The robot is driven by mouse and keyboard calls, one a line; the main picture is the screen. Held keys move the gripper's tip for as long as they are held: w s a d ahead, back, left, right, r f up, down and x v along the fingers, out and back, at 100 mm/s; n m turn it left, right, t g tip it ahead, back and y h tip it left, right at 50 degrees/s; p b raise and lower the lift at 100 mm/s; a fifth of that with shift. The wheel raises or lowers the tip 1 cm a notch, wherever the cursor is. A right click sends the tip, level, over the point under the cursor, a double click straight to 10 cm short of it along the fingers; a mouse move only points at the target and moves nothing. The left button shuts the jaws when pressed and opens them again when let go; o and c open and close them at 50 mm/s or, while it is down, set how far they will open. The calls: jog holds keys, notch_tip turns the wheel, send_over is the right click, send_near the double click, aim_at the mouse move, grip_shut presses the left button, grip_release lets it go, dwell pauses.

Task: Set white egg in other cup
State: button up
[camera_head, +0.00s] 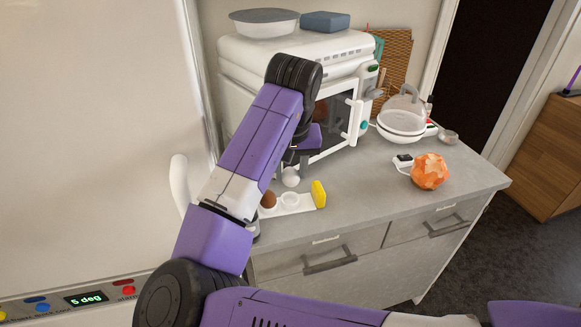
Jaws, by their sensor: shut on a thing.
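My gripper (291,167) points down and is shut on the white egg (291,178). The egg hangs just above and behind a white cup (290,199) on a small white tray (299,209); I cannot tell the exact gap. The cup looks empty. A brown egg (268,199) sits at the left end of the tray, and any cup under it is hard to make out. The fingers are small and partly hidden by my arm.
A yellow block (319,193) stands at the tray's right end. Behind my gripper is a white oven (240,62). A crumpled orange object (429,171), a small black-and-white device (403,162) and a domed white appliance (402,124) stand right. The counter front right of the tray is clear.

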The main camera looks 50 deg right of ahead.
jog(key=shift+f+b, duration=0.6)
jog(key=shift+f, duration=0.9)
jog(key=shift+f+b, duration=0.85)
jog(key=shift+f, duration=0.8)
dwell(0.5)
jog(key=o, duration=0.8)
jog(key=shift+o, duration=0.2)
jog(key=shift+v, duration=4)
